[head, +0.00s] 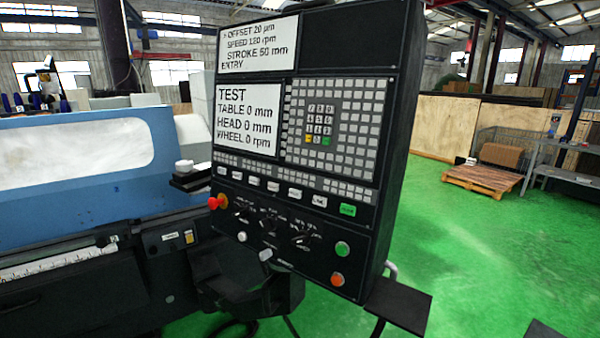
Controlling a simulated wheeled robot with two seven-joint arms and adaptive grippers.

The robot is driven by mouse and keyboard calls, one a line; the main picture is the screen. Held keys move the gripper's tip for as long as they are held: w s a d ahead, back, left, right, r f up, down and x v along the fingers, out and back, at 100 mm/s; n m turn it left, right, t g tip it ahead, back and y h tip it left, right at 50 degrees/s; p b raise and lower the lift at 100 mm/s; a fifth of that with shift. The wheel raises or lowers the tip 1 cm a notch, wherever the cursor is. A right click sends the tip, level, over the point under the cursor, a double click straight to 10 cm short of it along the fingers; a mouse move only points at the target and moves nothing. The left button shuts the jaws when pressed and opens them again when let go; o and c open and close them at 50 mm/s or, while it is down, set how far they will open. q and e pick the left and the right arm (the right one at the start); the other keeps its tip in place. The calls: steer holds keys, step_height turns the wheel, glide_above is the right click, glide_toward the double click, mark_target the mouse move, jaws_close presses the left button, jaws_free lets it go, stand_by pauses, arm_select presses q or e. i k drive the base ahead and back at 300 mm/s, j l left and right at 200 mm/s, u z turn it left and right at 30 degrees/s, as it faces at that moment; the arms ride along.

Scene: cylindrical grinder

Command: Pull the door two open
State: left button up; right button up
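The grinder's blue guard (40,208), with a long pale window (75,157), fills the left of the head view. Which part of it is door two, I cannot tell. Its left end runs out of the picture, and no gap shows in the visible part. A small white-topped dark block (187,176) sits at its right end, partly hidden behind the control panel. Neither of my grippers is in view.
A large black control panel (337,168) with two white screens, keys and knobs stands close in the middle. A black shelf (400,304) juts out at its lower right. Green floor (470,260) is open on the right, with a wooden pallet (483,178) farther back.

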mark_target(35, 156)
steer(key=u, duration=1.7)
